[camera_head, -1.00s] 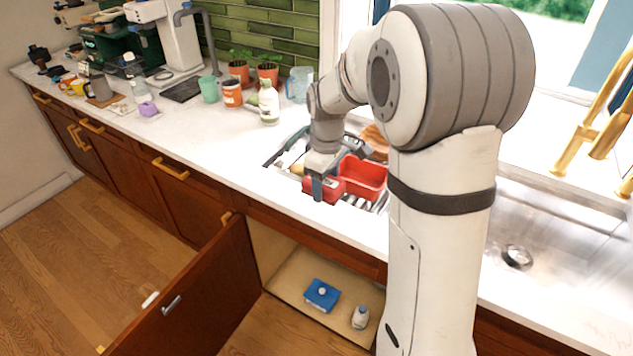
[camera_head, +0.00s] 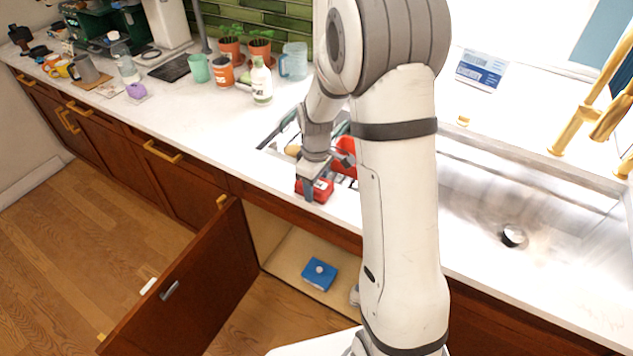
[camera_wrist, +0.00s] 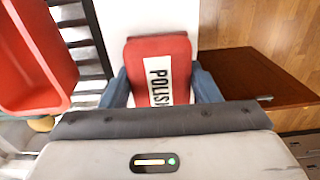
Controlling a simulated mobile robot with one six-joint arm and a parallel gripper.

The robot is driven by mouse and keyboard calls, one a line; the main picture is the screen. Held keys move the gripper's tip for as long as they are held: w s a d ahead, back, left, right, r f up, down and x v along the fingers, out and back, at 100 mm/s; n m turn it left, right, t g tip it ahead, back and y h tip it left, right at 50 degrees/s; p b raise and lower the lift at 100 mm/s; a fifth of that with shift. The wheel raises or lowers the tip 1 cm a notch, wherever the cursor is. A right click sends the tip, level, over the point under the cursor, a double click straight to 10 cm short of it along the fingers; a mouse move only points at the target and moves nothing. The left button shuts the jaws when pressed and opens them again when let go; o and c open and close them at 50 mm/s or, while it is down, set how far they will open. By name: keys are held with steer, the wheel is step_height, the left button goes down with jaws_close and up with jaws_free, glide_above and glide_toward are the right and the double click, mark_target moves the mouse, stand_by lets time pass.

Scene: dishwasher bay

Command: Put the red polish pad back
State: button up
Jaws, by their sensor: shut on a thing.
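The red polish pad (camera_head: 318,189) is a red block with a white label reading "POLIS…" in the wrist view (camera_wrist: 143,60). My gripper (camera_head: 311,193) is shut on it, with one blue-grey finger on each side in the wrist view (camera_wrist: 161,88). The pad is over the front part of the white counter, in front of the dish rack; I cannot tell whether it touches the counter. My arm hides part of the rack and of the red tub (camera_head: 346,150) on it. The tub also shows at the left of the wrist view (camera_wrist: 35,60).
Below the counter, a cabinet door (camera_head: 185,290) stands open. A blue box (camera_head: 319,273) sits inside the cabinet. A white bottle (camera_head: 262,82), a blue pitcher (camera_head: 294,60) and cups stand along the counter. The sink (camera_head: 480,200) is at the right.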

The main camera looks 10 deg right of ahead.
steer(key=o, duration=1)
steer(key=shift+f, duration=0.1)
steer(key=shift+c, duration=0.2)
step_height(320, 180, up, 11)
steer(key=b, duration=0.1)
steer(key=s+r+m+t, duration=0.1)
steer(key=s+r+m, duration=0.2)
steer(key=s, duration=0.8)
steer(key=s+r+m+t, duration=0.2)
steer(key=s+m, duration=0.4)
steer(key=s, duration=0.5)
steer(key=shift+r, duration=0.8)
